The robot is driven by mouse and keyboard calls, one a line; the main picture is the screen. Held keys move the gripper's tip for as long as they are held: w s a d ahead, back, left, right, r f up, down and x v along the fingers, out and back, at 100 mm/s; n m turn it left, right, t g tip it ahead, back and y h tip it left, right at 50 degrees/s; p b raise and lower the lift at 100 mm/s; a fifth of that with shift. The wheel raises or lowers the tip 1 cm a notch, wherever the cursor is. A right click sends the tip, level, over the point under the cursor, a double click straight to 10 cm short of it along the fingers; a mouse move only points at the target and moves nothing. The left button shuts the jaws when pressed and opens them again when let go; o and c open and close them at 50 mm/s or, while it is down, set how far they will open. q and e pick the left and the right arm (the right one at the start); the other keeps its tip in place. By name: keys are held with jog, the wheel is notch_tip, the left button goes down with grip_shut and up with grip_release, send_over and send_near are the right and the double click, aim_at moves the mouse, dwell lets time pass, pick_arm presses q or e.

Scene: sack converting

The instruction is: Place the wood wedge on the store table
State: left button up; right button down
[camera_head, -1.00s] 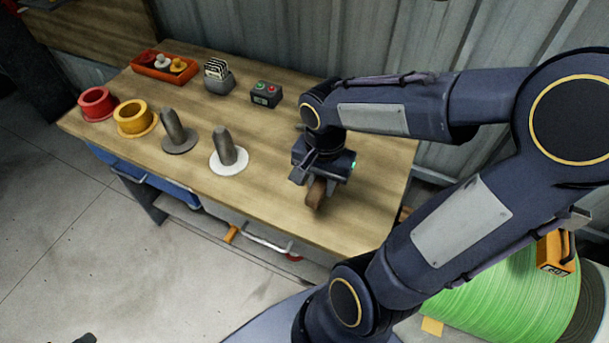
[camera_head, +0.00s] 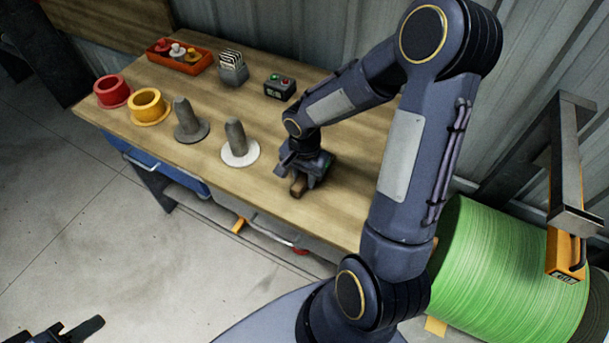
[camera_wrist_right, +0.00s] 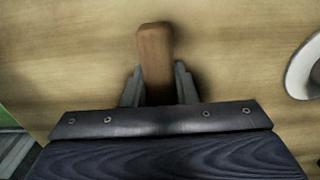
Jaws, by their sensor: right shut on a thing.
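The wood wedge (camera_head: 298,185) is a small brown block at the front middle of the wooden store table (camera_head: 345,200). My right gripper (camera_head: 303,174) is over the table and shut on the wedge. In the right wrist view the wedge (camera_wrist_right: 156,52) sticks out between the two fingers (camera_wrist_right: 158,85), close to the table surface; I cannot tell if it touches the top. The gripper hides the wedge's rear part. My left gripper (camera_head: 75,332) shows only in part at the bottom left, over the floor, away from the table.
Two grey pegs on round bases (camera_head: 188,122) (camera_head: 237,142) stand left of the gripper. A yellow ring (camera_head: 150,108), a red ring (camera_head: 112,92), a red tray (camera_head: 180,58), a card holder (camera_head: 232,68) and a button box (camera_head: 280,88) are further left and back. A green reel (camera_head: 490,265) stands at right.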

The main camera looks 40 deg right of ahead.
aim_at(305, 175)
jog(key=shift+r, duration=0.1)
jog(key=c, duration=1.6)
grip_release()
jog(key=shift+f, duration=0.2)
jog(key=o, duration=0.4)
jog(key=shift+o, duration=0.2)
jog(key=shift+r, duration=0.1)
notch_tip(305, 175, up, 12)
jog(key=s+a+r+n+t+y, duration=0.2)
jog(key=s+a+r+n, duration=0.1)
jog(key=s, duration=0.4)
jog(key=s+a+r+n+t+y, duration=0.1)
jog(key=s+a+r+n+t, duration=0.2)
jog(key=s+n, duration=0.4)
jog(key=shift+s+a+r+n+t+y+p, duration=0.15)
jog(key=shift+s+a+n+t+y+p, duration=0.25)
jog(key=shift+a, duration=0.45)
